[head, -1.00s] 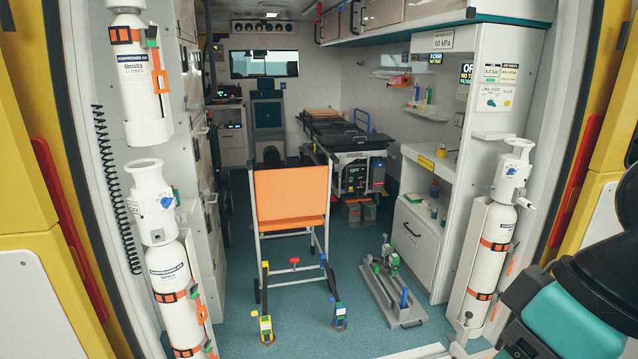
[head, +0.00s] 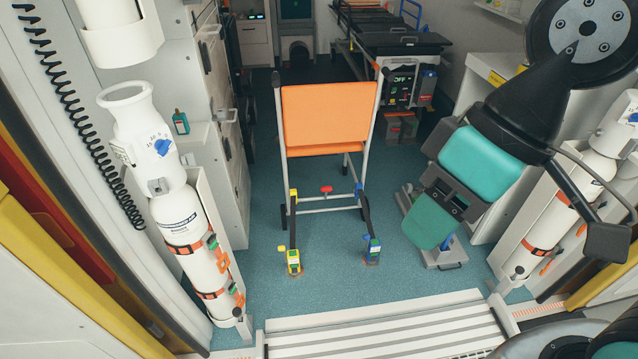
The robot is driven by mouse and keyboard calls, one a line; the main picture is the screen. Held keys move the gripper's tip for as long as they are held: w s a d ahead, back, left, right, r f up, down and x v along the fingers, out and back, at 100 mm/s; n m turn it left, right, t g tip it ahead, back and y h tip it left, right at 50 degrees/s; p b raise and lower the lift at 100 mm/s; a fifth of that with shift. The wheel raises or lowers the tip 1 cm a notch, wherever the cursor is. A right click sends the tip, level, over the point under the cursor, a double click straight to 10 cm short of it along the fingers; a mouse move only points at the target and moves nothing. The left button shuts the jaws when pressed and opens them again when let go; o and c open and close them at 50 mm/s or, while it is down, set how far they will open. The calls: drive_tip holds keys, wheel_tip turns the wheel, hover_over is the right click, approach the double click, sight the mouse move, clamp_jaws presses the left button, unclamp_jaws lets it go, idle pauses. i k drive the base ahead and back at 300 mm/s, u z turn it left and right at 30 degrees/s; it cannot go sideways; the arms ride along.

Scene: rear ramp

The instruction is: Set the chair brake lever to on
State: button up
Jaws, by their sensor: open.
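The chair (head: 330,118) has an orange back panel and a pale metal frame, and stands upright on the blue floor with its back towards me. A small red-tipped lever (head: 326,190) sits low at the middle of its rear frame, apparently the brake lever; its setting is too small to read. My gripper (head: 434,214) is at the right, at the end of my teal and black arm. It is open, though its fingers are hard to make out. It is apart from the chair and the lever, to their right.
Straps with a yellow-green buckle (head: 294,260) and a blue buckle (head: 373,250) run from the floor to the chair. A metal floor fixture (head: 446,258) is partly hidden behind my arm. White cylinders (head: 185,235) line the left. A ribbed ramp (head: 380,325) lies in front.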

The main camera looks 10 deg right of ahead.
sight(326, 189)
drive_tip(key=i, duration=1.7)
